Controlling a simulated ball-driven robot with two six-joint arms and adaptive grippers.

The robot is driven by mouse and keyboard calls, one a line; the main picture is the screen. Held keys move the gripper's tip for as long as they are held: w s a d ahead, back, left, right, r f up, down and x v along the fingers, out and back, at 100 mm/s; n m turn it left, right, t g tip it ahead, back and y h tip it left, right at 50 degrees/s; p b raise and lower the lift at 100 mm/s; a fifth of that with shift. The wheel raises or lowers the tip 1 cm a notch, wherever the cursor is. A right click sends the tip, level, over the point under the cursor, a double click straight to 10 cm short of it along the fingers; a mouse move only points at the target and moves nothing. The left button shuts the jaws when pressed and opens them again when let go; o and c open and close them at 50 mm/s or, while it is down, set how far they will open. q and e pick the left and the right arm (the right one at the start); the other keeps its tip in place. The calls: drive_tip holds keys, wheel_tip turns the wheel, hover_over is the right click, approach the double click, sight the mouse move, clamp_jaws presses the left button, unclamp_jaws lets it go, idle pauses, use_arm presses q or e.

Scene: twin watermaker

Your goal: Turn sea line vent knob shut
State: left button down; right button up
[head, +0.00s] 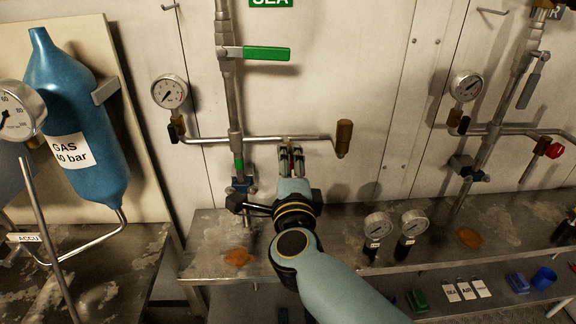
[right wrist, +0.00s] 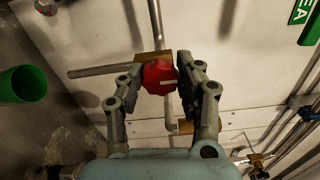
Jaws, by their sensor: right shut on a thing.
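My right gripper (head: 290,155) is up against the pipework below the green SEA sign (head: 271,2) in the head view. In the right wrist view the same gripper (right wrist: 158,82) has its two fingers on either side of a red knob (right wrist: 159,76) with a white mark, and is shut on it. The knob sits on a brass valve body (right wrist: 153,57) on a thin pipe. In the head view the gripper hides the knob. My left gripper is not in view.
A green lever handle (head: 266,53) sticks out from the upright sea pipe. Left of it is a pressure gauge (head: 169,91); a brass fitting (head: 344,132) ends the side pipe. Two loose gauges (head: 378,225) stand on the metal shelf (head: 205,258). Another red knob (head: 554,150) is at far right.

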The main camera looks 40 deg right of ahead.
idle(0.5)
drive_tip(key=o, duration=1.2)
drive_tip(key=shift+c, duration=0.2)
